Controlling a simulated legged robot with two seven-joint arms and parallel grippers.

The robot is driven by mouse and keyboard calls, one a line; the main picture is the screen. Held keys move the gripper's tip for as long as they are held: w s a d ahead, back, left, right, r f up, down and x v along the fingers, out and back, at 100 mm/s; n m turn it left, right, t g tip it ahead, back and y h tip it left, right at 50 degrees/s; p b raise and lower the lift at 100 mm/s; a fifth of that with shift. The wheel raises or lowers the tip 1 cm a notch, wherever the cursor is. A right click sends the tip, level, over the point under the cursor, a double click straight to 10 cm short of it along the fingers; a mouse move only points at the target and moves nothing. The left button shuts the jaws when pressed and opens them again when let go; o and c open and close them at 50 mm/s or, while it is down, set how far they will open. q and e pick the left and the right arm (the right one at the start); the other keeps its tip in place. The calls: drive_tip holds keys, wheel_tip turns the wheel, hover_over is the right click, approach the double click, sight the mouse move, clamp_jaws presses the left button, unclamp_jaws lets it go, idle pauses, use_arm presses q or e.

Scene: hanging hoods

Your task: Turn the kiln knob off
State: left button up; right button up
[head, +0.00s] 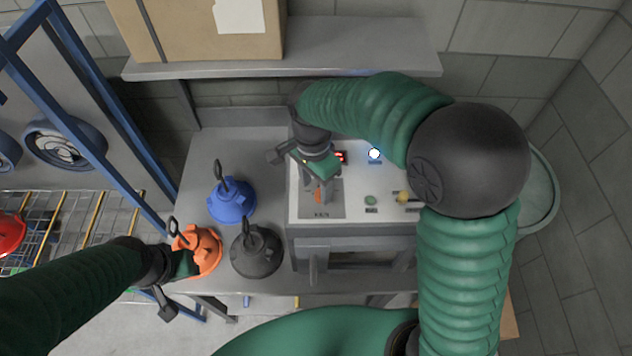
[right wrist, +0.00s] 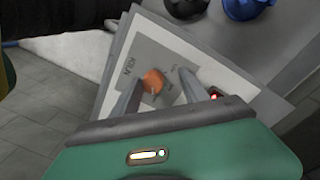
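The kiln knob (head: 318,197) is small and orange, on a grey plate marked KILN on the white control panel (head: 378,188). In the right wrist view the knob (right wrist: 153,81) shows between my two fingers, with a gap on each side. My right gripper (head: 317,190) is open over the knob, pointing down at the panel; it also shows in the right wrist view (right wrist: 160,78). Whether the fingertips are level with the knob is unclear. My left gripper (head: 184,264) is at the orange hood (head: 205,248); its fingers are not clear.
A blue hood (head: 231,201) and a dark grey hood (head: 256,250) stand on the bench left of the panel. A shelf (head: 350,50) overhangs the back.

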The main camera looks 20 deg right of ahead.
drive_tip(key=shift+s+a+f, duration=0.1)
drive_tip(key=shift+s+f, duration=0.05)
drive_tip(key=shift+s, duration=0.3)
drive_tip(key=shift+s+d, duration=0.2)
drive_tip(key=shift+d, duration=0.45)
drive_tip(key=shift+w+d+f, duration=0.1)
drive_tip(key=shift+w+d, duration=0.1)
drive_tip(key=shift+d, duration=0.1)
drive_tip(key=c, duration=0.5)
drive_tip(key=shift+w, duration=0.1)
drive_tip(key=shift+c, duration=1.2)
drive_tip(key=shift+a, duration=0.35)
clamp_jaws()
use_arm(q)
drive_tip(key=shift+s+d+r, duration=0.3)
drive_tip(key=shift+s+d, duration=0.05)
drive_tip(key=shift+d, duration=0.25)
drive_tip(key=shift+d, duration=0.1)
use_arm(e)
drive_tip(key=shift+d, duration=0.1)
